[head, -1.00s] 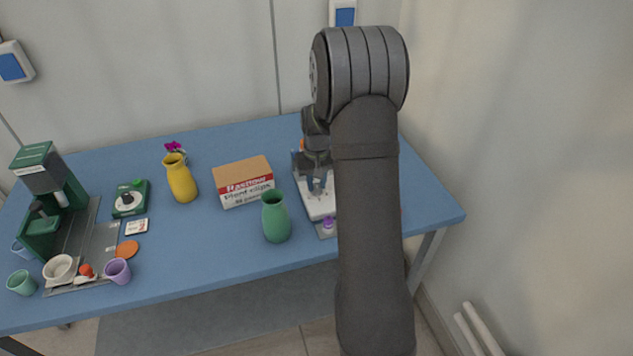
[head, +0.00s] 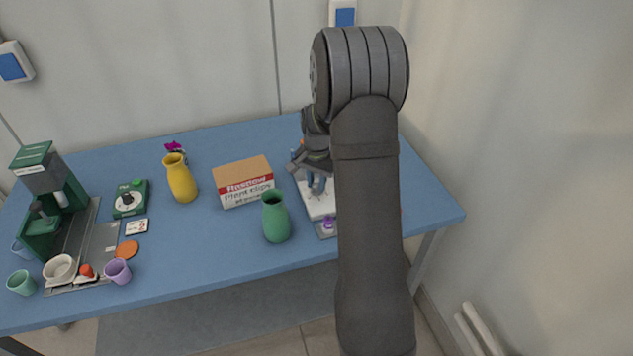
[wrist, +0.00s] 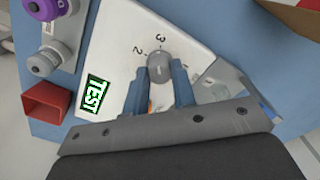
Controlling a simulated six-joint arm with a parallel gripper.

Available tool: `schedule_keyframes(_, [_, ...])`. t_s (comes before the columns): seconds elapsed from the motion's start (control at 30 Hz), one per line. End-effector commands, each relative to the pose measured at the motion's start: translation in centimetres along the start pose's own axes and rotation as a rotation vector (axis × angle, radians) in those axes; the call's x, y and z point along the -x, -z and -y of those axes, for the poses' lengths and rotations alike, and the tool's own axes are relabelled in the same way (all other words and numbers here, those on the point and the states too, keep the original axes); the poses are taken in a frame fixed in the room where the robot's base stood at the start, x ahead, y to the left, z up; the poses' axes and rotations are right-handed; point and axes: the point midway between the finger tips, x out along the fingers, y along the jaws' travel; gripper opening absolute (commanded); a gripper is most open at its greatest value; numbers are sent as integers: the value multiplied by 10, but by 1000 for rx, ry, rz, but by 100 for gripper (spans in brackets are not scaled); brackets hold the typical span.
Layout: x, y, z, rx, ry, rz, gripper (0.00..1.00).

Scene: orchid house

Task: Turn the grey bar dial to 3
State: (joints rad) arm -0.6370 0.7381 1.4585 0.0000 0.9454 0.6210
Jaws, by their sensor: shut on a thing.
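The grey bar dial (wrist: 159,64) sits on a white panel (wrist: 118,45), which also shows beside my arm in the head view (head: 318,207). The numbers 2 and 3 are printed along the dial's upper side in the wrist view, with 3 just above it. The dial's upper end appears to face near the 3; its exact pointing is hard to read. My gripper (wrist: 159,76) has its two blue fingers on either side of the dial, shut on it. In the head view my gripper (head: 317,184) is over the panel, and the dial is hidden.
A green vase (head: 275,219) and a cardboard box (head: 243,184) stand to the left.

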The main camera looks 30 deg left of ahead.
Motion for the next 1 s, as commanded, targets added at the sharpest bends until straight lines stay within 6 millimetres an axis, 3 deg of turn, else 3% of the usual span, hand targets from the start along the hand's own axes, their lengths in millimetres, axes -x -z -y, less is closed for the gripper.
schedule_keyframes(0.67, [1,1,0,-60,2,-2,1])
schedule_keyframes(0.7, [1,1,0,-60,2,-2,30])
schedule_keyframes(0.77, [1,1,0,-60,2,-2,42])
schedule_keyframes(0.8, [1,1,0,-60,1,-2,46])
schedule_keyframes(1.0, [0,0,0,-59,1,-1,46])
